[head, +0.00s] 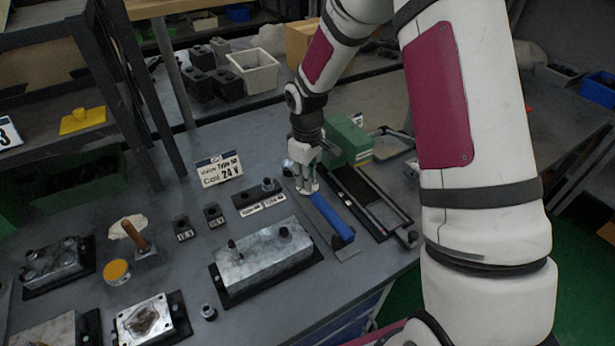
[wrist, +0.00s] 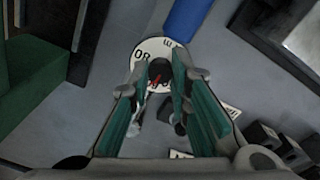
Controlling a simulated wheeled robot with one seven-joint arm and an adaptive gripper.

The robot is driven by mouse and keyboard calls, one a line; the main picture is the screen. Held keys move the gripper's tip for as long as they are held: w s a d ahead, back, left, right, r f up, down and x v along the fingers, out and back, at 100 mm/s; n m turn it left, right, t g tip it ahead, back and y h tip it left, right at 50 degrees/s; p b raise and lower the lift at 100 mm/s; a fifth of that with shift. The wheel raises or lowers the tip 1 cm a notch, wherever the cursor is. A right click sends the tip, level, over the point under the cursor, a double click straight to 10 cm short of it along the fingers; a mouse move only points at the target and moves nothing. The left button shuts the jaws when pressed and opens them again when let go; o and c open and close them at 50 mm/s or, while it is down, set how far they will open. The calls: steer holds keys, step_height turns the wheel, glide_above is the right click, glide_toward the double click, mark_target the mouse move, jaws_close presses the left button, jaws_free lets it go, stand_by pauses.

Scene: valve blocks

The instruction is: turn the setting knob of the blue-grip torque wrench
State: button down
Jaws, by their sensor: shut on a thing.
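The torque wrench lies on the workbench, and its blue grip (head: 333,217) shows in the head view, running down and right from my gripper. In the wrist view the blue grip (wrist: 187,20) is at the top. Its setting knob shows as a white numbered dial (wrist: 146,53) with a dark centre and a red mark at the grip's end. My gripper (head: 307,188) points down at that end. In the wrist view its two green-padded fingers (wrist: 160,82) are shut on the knob's dark centre. The fingers hide part of the knob.
A metal valve block (head: 262,262) stands left of the wrench. A green box (head: 346,142) and a black rail frame (head: 368,200) are close on the right. Bare bench lies around the front-left parts.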

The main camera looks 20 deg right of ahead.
steer(key=c, duration=1.8)
jaws_free()
steer(key=shift+o, duration=0.2)
step_height(320, 180, up, 12)
steer(key=shift+s+a, duration=0.1)
